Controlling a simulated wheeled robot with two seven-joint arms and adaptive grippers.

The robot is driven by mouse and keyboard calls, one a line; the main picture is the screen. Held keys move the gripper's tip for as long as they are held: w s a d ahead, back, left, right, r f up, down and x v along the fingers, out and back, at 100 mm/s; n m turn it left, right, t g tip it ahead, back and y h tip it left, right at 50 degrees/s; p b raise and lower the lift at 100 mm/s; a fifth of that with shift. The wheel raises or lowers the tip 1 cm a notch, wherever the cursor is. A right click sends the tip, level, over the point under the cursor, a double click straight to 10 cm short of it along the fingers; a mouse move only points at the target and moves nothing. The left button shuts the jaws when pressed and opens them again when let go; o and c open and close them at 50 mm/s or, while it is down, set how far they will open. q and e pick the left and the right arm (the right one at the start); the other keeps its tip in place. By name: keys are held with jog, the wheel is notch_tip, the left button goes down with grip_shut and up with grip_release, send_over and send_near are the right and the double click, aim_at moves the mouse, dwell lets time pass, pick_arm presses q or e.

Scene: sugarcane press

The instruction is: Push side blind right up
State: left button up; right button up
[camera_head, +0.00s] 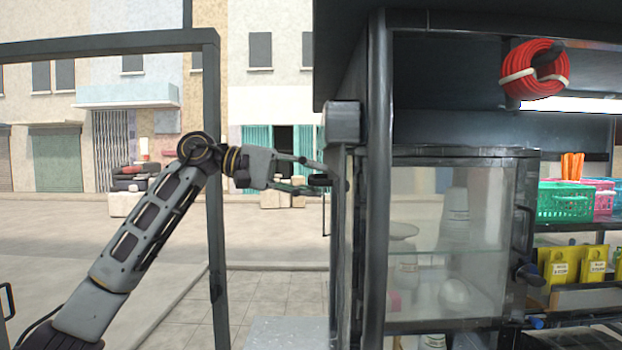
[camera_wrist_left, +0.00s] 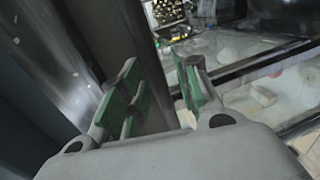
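My left gripper (camera_head: 321,179) reaches in from the left to the outer left side of the press cart. Its fingers are spread, one above the other. It also shows in the wrist view (camera_wrist_left: 160,88), with green pads apart and a dark bar (camera_wrist_left: 118,35) behind the gap. A small dark part sits by the fingertips in the head view; I cannot tell whether they touch it. A grey panel (camera_head: 338,235), seen nearly edge-on below a grey box-shaped end piece (camera_head: 342,122), may be the side blind; I cannot tell for sure. My right gripper is not in view.
A dark upright post (camera_head: 377,200) stands just right of the gripper. Behind it is a glass cabinet (camera_head: 455,240). A dark frame post (camera_head: 215,190) stands beside my left arm. A red hose coil (camera_head: 535,70) hangs upper right. Open pavement lies behind.

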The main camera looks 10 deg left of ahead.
pick_arm(q)
jog(key=v, duration=1.2)
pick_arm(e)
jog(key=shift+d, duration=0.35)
pick_arm(q)
jog(key=shift+s, duration=0.1)
